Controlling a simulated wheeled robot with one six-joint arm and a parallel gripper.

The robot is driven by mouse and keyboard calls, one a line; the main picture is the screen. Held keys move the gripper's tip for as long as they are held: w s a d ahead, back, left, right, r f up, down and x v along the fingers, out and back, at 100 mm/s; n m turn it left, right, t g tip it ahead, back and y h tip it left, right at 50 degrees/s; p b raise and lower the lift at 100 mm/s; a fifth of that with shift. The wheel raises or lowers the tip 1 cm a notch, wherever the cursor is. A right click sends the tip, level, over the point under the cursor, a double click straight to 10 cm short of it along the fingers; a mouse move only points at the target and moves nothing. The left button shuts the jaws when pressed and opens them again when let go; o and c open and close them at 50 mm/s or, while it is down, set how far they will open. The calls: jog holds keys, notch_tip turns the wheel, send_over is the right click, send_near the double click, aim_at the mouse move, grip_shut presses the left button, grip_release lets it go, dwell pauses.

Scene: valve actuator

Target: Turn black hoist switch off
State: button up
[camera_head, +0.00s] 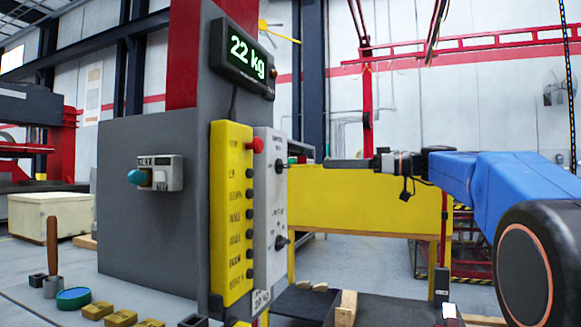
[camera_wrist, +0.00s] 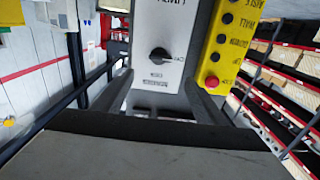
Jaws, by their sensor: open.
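A light grey switch panel (camera_head: 266,215) carries two black rotary knobs, an upper one (camera_head: 279,167) and a lower one (camera_head: 282,242). In the wrist view one black knob (camera_wrist: 159,54) shows on the panel's white face, beside small labels that appear upside down. The labels are too small to read surely, so I cannot tell which knob is the hoist switch. My gripper (camera_head: 327,162) is level with the upper knob, to its right and apart from it. In the wrist view its two fingers (camera_wrist: 158,82) are spread and empty, with the knob beyond and between them.
A yellow button box (camera_head: 232,210) with a red button (camera_head: 256,145) adjoins the panel. A display (camera_head: 243,59) reads 22 kg above. A grey box with a teal knob (camera_head: 136,177) is at left. A yellow cabinet (camera_head: 365,200) stands behind my gripper.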

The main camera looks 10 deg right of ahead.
aim_at(287, 165)
jog(key=x, duration=1.4)
jog(key=shift+w+a+f, duration=0.1)
jog(key=shift+a, duration=0.1)
jog(key=c, duration=1.1)
